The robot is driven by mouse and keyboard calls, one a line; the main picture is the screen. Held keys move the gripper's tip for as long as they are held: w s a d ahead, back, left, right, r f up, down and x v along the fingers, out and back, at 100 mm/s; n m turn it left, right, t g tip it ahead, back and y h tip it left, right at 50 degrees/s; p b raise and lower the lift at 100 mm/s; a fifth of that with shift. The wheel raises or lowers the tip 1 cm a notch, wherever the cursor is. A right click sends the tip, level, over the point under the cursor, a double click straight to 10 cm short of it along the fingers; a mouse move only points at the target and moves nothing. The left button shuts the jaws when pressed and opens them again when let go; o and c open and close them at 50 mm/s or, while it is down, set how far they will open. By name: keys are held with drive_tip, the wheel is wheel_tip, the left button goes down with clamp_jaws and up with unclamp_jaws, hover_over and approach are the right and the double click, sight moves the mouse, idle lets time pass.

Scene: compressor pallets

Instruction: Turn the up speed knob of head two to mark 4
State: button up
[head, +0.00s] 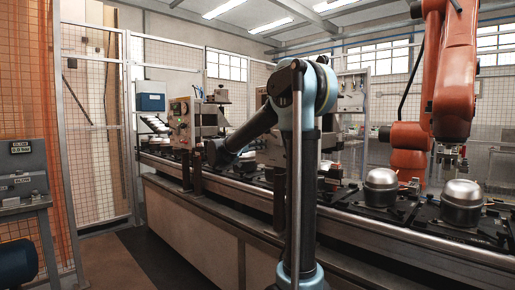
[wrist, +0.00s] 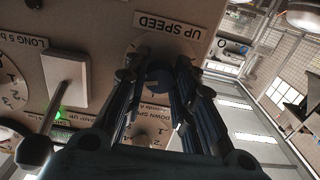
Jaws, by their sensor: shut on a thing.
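In the wrist view, tilted and nearly upside down, a beige panel (wrist: 110,30) carries a label reading UP SPEED (wrist: 166,25). Below the label is a round pale dial (wrist: 150,42) with a dark up speed knob (wrist: 158,74) at its middle. My gripper (wrist: 158,80) has its dark fingers on either side of this knob and is shut on it. The fingers and knob hide most of the dial's marks, so I cannot read the setting. In the head view, my arm reaches left over the line, and the gripper and knob are hard to make out.
A DOWN SPEED dial (wrist: 148,132) lies close by, partly behind the fingers. A pale block (wrist: 66,82) with a rod and a numbered dial (wrist: 12,88) are to the left. The conveyor (head: 350,215) carries silver compressors (head: 461,202); an orange robot (head: 455,80) hangs over it.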

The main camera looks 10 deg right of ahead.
drive_tip(key=shift+w+a, duration=0.1)
drive_tip(key=shift+a, duration=0.05)
drive_tip(key=o, duration=1.1)
drive_tip(key=v, duration=1.2)
drive_tip(key=shift+f, duration=0.1)
